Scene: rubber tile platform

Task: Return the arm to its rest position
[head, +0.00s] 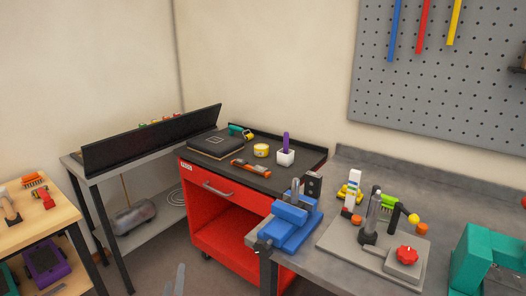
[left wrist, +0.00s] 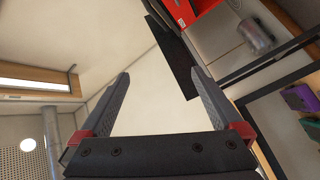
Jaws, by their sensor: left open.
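The plain wall fills the space behind the fingers. My right gripper is in neither view.
A red tool cart (head: 222,216) stands in the middle, with a grey workbench (head: 345,266) and blue vise (head: 290,222) to its right. A shelf with a black panel (head: 150,142) and a wooden table (head: 42,226) stand at left. A pegboard (head: 440,85) hangs behind.

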